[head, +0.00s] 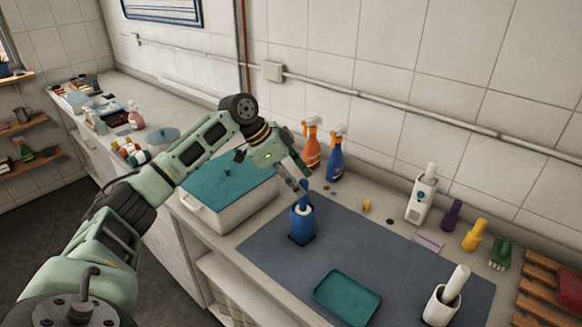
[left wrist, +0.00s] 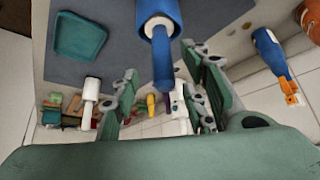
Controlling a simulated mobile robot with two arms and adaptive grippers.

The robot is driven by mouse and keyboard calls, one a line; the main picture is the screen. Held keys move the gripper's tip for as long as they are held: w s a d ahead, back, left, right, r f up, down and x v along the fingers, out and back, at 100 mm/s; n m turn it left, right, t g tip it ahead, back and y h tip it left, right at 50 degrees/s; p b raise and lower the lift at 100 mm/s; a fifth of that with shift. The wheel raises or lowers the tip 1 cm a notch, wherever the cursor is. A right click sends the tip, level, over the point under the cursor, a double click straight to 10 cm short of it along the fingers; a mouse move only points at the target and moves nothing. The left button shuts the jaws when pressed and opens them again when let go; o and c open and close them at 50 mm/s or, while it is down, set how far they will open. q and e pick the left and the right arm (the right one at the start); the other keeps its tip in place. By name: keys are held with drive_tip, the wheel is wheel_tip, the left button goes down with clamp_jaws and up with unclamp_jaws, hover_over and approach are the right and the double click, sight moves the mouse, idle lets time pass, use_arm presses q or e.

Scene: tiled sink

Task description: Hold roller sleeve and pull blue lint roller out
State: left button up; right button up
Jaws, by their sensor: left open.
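The blue roller sleeve (head: 302,226) stands upright on the dark grey mat. The blue lint roller (head: 304,196) sits in it, its handle sticking up out of the top. My left gripper (head: 303,180) is just above the sleeve at the handle, pointing down. In the left wrist view the lint roller's handle (left wrist: 162,68) reaches up between my open left fingers (left wrist: 160,82), with space on both sides. A white part shows at the mouth of the sleeve (left wrist: 168,10). My right gripper is not in view.
A teal tray (head: 347,296) and a white holder (head: 440,303) with a white handle are on or near the mat (head: 275,255). A teal-lidded white box (head: 228,205) stands left. Orange (head: 311,150) and blue (head: 335,160) spray bottles stand behind, near the tiled wall.

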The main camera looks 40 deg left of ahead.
sight(304, 188)
use_arm(q)
drive_tip(key=x, duration=0.2)
drive_tip(key=shift+w+d+f, duration=0.1)
drive_tip(key=shift+w+f, duration=0.1)
drive_tip(key=shift+w, duration=0.15)
drive_tip(key=shift+w+d+f+p, duration=0.1)
drive_tip(key=shift+f+p, duration=0.2)
drive_tip(key=shift+f, duration=0.1)
drive_tip(key=c, duration=0.6)
drive_tip(key=shift+c, duration=0.8)
clamp_jaws()
drive_tip(key=shift+o, duration=1.3)
unclamp_jaws()
drive_tip(key=o, duration=0.5)
drive_tip(key=v, duration=1.2)
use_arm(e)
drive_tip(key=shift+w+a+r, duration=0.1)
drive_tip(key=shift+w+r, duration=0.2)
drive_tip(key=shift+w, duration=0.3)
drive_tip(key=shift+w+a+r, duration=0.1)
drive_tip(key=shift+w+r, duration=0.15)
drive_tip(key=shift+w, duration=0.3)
